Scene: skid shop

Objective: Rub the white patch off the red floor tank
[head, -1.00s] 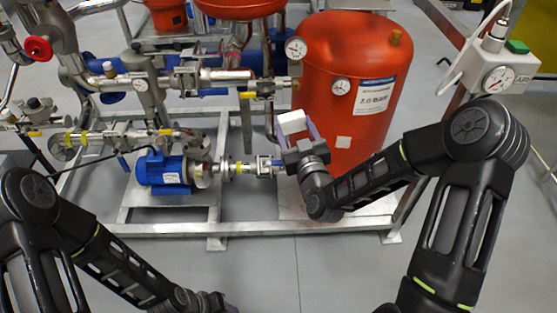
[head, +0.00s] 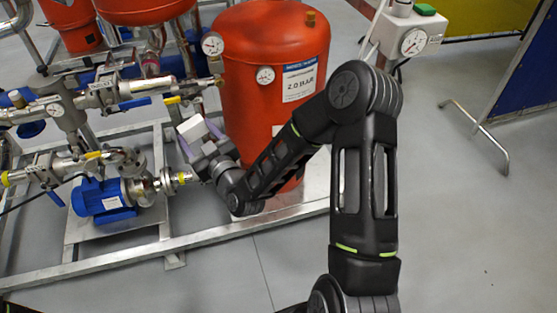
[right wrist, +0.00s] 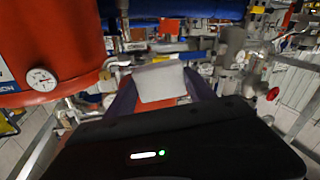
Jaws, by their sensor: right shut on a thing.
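The red floor tank (head: 240,100) stands upright at the middle of the head view, with a gauge and a white label on its front. A pale edge of the white patch (head: 276,131) shows on its front below the gauge; my right arm hides the rest. My right gripper (head: 199,137) is shut on a white block (head: 192,129), left of the tank and apart from it in the picture. In the right wrist view the white block (right wrist: 160,82) sits between the purple fingers, and the tank (right wrist: 65,40) is at left. My left gripper is out of view.
A metal skid with pipes, valves and a blue pump (head: 100,197) fills the left. A gauge box (head: 410,36) stands right of the tank. A blue screen (head: 515,75) on a metal foot is at far right. The grey floor at right is clear.

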